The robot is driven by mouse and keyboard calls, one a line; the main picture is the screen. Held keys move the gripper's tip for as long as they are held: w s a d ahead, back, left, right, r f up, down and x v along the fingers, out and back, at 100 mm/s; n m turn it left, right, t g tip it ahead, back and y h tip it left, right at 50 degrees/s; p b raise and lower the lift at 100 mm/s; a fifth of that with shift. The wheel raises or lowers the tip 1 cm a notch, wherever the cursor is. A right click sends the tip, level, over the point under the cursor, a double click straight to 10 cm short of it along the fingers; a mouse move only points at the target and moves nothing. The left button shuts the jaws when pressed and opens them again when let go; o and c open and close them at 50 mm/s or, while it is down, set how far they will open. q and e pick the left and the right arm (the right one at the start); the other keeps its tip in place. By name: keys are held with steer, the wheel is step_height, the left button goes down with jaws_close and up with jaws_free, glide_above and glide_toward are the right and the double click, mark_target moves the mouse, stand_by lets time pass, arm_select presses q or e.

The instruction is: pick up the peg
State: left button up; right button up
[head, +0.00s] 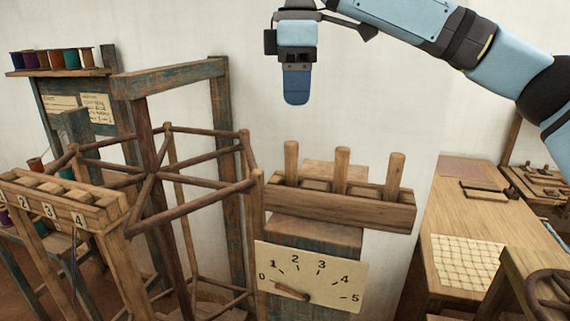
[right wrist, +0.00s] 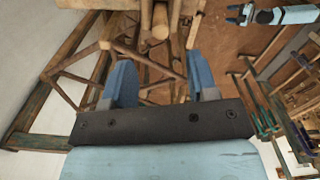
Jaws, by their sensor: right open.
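Three upright wooden pegs stand in a wooden rack (head: 345,209) in the head view: a left peg (head: 291,160), a middle peg (head: 341,168) and a right peg (head: 395,174). I cannot tell which one the task means. My right gripper (head: 296,98) points down, above and apart from the rack, nearest over the left peg. Its fingers overlap from the head. In the right wrist view its two blue fingers (right wrist: 161,72) stand apart with nothing between them. Round peg ends (right wrist: 160,22) show beyond them. My left gripper (right wrist: 234,14) shows small in that view, its fingers apart and empty.
A dial board (head: 312,276) numbered 0 to 5 is below the rack. A wooden reel frame (head: 155,178) stands close on the left, beside a numbered slot box (head: 60,205). A wooden table (head: 465,215) is at the right. The air between gripper and pegs is clear.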

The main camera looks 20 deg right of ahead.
glide_above(291, 162)
steer(key=d, duration=0.1)
steer(key=f, duration=0.7)
steer(key=shift+w+d+f, duration=0.1)
steer(key=shift+w, duration=0.1)
steer(key=shift+w+f, duration=0.1)
steer(key=shift+f, duration=0.45)
steer(key=f, duration=0.2)
steer(key=f+p, duration=0.1)
steer(key=shift+w+a+f, duration=0.25)
steer(key=shift+a, duration=0.15)
steer(key=shift+f, duration=0.55)
arm_select(q)
steer(key=shift+s+r, duration=0.1)
steer(key=shift+s, duration=0.6)
arm_select(e)
steer(key=c, duration=1)
